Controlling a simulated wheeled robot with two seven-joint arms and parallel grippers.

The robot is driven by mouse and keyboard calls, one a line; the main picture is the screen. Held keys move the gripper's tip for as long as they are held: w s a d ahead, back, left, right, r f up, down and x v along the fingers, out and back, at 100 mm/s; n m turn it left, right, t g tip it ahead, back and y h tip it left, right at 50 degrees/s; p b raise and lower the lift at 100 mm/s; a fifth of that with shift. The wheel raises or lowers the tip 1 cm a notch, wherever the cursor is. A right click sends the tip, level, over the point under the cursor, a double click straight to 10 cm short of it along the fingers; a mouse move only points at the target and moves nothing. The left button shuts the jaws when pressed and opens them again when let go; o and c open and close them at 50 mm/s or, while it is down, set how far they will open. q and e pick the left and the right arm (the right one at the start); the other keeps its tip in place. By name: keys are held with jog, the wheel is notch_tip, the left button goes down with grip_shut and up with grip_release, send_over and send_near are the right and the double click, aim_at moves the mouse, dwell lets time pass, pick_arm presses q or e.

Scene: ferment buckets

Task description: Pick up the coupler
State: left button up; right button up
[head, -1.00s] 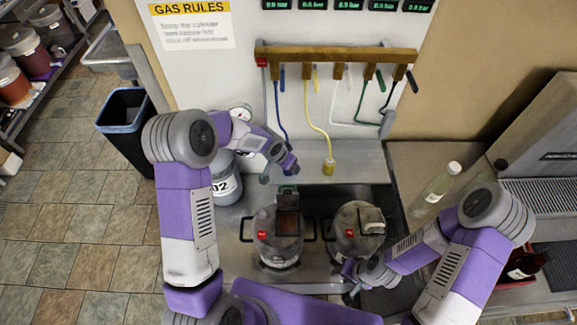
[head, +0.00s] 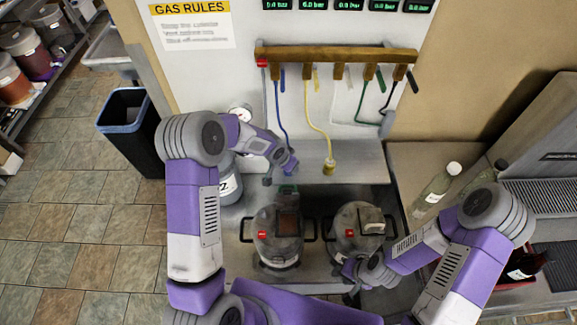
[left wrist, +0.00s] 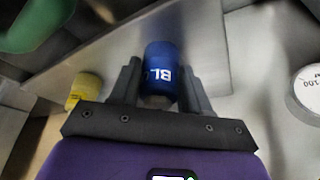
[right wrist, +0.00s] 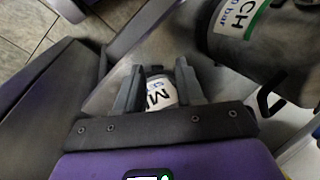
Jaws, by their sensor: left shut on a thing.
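In the head view my left gripper (head: 280,173) is at the lower end of the blue hose (head: 281,112), above the back of the counter. My right gripper (right wrist: 160,85) has a white cylinder marked "M" (right wrist: 161,93) between its fingers; I cannot tell whether they grip it. In the head view my right gripper (head: 352,272) is low beside the right steel keg (head: 357,244).
A yellow coupler (head: 328,168) on its yellow hose is just right of my left gripper. The left keg (head: 280,245) stands in front of it. A wooden rail (head: 335,53) with several levers is above. A clear bottle (head: 437,185) stands at right, a dark bin (head: 133,130) at left.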

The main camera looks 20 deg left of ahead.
pick_arm(q)
notch_tip(320, 180, up, 10)
jog(key=shift+r, duration=0.1)
dwell(0.4)
dwell(0.4)
